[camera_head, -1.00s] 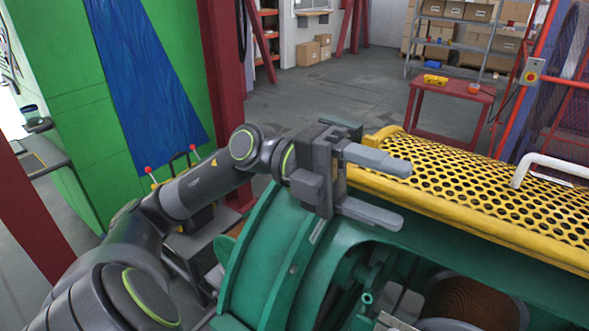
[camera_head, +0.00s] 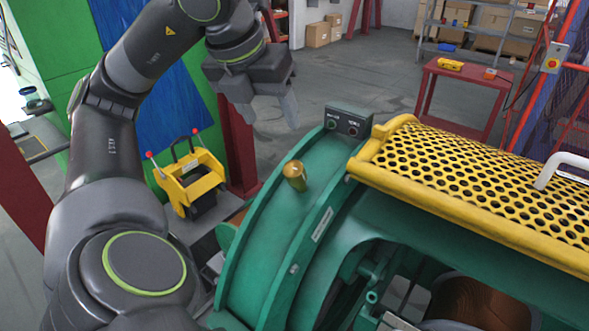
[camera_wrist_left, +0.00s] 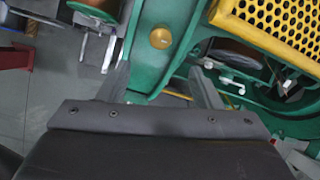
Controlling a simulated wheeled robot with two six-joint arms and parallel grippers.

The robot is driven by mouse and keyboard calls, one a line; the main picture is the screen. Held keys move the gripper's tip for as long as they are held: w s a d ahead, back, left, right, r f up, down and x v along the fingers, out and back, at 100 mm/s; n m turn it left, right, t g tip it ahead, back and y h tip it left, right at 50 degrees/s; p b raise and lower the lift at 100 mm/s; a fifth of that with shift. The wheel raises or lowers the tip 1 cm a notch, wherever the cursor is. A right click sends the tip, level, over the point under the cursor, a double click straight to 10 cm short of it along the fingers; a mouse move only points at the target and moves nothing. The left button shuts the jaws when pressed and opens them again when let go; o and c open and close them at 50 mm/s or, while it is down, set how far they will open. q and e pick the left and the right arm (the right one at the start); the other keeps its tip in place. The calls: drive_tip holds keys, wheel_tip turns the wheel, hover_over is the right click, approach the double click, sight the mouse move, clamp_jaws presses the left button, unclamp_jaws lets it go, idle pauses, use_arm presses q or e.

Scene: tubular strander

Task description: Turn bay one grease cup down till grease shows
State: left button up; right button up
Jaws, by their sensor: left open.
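The brass grease cup (camera_head: 294,176) stands on the curved green housing (camera_head: 265,240) of the machine, left of the yellow perforated guard. My left gripper (camera_head: 280,112) is above and behind the cup, its fingers pointing down and empty. In the left wrist view the cup's round brass top (camera_wrist_left: 161,38) shows beyond the fingers, between their lines. The left gripper (camera_wrist_left: 160,85) is open there and does not touch the cup. I see no grease at the cup. My right gripper is in neither view.
The yellow perforated guard (camera_head: 470,185) with a white handle (camera_head: 565,165) lies right of the cup. A small control box (camera_head: 348,121) with buttons sits behind it. A yellow carrier (camera_head: 190,180) stands at left, a red table (camera_head: 460,90) at the back.

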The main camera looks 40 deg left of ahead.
sight(292, 166)
use_arm(q)
drive_tip(key=x, duration=1.6)
drive_tip(key=shift+d, duration=0.15)
drive_tip(key=shift+c, duration=0.2)
drive_tip(key=c, duration=1)
